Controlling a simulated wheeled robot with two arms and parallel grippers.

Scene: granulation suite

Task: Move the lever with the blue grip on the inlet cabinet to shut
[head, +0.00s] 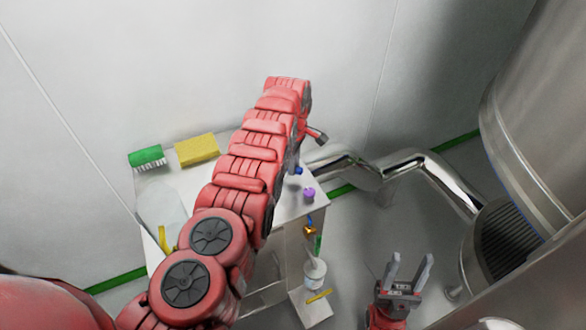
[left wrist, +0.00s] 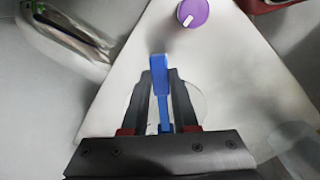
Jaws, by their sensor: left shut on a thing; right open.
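The lever's blue grip (left wrist: 159,75) lies between the two dark fingers of my left gripper (left wrist: 161,98) in the left wrist view. The gripper is shut on it. The blue grip points toward the top of that picture, away from the gripper's palm. In the head view only a small bit of blue (head: 298,170) shows beside my red left arm, which hides most of the left gripper. The inlet cabinet (head: 292,205) has a pale top. My right gripper (head: 408,272) is open and empty, low at the right of the head view.
A purple knob (head: 309,193) sits near the lever on the cabinet top. A green brush (head: 147,157) and a yellow sponge (head: 197,149) lie at the back left. A shiny pipe (head: 340,160) runs right toward a large steel vessel (head: 535,130). A white container (head: 315,272) stands lower down.

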